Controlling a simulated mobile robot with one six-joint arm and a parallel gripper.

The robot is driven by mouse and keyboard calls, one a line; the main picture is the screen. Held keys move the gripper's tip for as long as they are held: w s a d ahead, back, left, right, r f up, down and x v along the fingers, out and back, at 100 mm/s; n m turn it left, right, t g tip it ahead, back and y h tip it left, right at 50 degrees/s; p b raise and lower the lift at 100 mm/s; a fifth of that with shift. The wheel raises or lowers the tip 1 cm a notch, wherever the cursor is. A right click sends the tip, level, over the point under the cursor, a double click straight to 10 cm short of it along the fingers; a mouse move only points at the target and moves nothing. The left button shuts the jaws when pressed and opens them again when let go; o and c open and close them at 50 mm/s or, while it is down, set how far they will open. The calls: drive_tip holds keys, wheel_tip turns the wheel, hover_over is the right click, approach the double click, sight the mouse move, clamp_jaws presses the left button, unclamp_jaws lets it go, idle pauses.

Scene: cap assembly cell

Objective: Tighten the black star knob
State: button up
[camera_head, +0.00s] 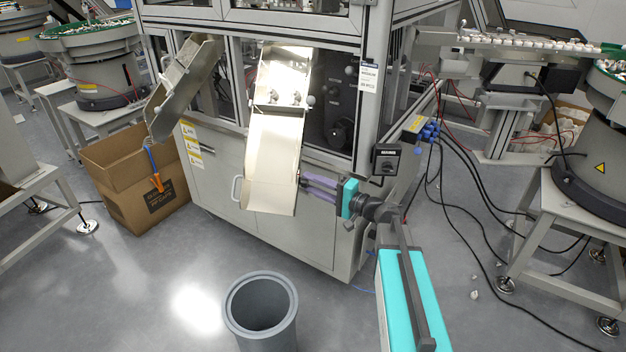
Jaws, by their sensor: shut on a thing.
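My gripper (306,184) reaches in from the right, with its purple fingers at the right edge of the lower part of the pale metal chute (272,165). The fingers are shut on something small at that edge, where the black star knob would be. The knob itself I cannot make out clearly, as the fingers and the chute side cover it. I cannot tell how tight it sits. The chute slopes down from the machine's front opening, and small round knobs show on its upper part.
A black switch box (386,160) on the machine corner is close to my arm. A grey bin (234,322) stands on the floor in front. A cardboard box (112,190) with an orange-handled tool stands at left under a second chute (180,92). Cables lie at right.

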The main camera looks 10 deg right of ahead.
drive_tip(key=m+g+p, duration=0.2)
drive_tip(key=m+p, duration=0.2)
drive_tip(key=p, duration=0.2)
drive_tip(key=m+g+p, duration=0.2)
drive_tip(key=m+p, duration=0.2)
drive_tip(key=p, duration=0.2)
drive_tip(key=r+m+g+p, duration=0.1)
drive_tip(key=m+g+p, duration=0.1)
drive_tip(key=p, duration=0.5)
drive_tip(key=shift+w+d+m+h, duration=0.15)
drive_tip(key=shift+w+m+h, duration=0.2)
drive_tip(key=shift+m, duration=0.55)
drive_tip(key=shift+s+f, duration=0.1)
drive_tip(key=o, duration=1.1)
drive_tip(key=shift+c, duration=0.2)
